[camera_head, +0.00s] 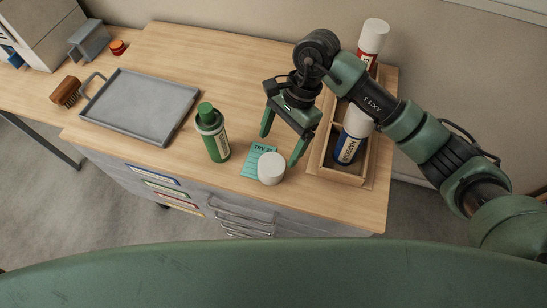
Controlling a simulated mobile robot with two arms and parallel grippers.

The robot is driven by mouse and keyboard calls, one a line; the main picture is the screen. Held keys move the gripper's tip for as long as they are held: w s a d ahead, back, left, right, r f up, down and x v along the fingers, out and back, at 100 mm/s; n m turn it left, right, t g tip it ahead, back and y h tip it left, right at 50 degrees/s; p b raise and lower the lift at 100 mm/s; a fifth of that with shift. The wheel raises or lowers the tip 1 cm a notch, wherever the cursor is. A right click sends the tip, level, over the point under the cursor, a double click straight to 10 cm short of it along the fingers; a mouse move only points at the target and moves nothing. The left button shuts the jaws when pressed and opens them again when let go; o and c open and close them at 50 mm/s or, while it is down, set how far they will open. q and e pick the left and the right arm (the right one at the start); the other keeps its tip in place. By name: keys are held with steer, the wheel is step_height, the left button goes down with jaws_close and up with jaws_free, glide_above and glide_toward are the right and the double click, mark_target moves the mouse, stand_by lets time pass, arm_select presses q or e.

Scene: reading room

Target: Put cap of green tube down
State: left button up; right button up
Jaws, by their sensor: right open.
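The green tube (217,146) stands upright on the wooden cabinet top with a green top end and no white cap on it. A white cap (271,168) rests on the desk to its right, by the edge of a teal note (258,154). My right gripper (279,149) is open above the note and the cap, with its fingers spread and nothing between them. One finger ends just right of the cap, the other is farther back on the left. Whether that finger touches the cap cannot be told. My left gripper is not in view.
A wooden rack (342,176) at the right holds a blue tube (346,147) and a red tube (367,52), both white-capped. Bare wood lies behind the green tube.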

steer(key=shift+b+v, duration=0.45)
steer(key=shift+v, duration=1.85)
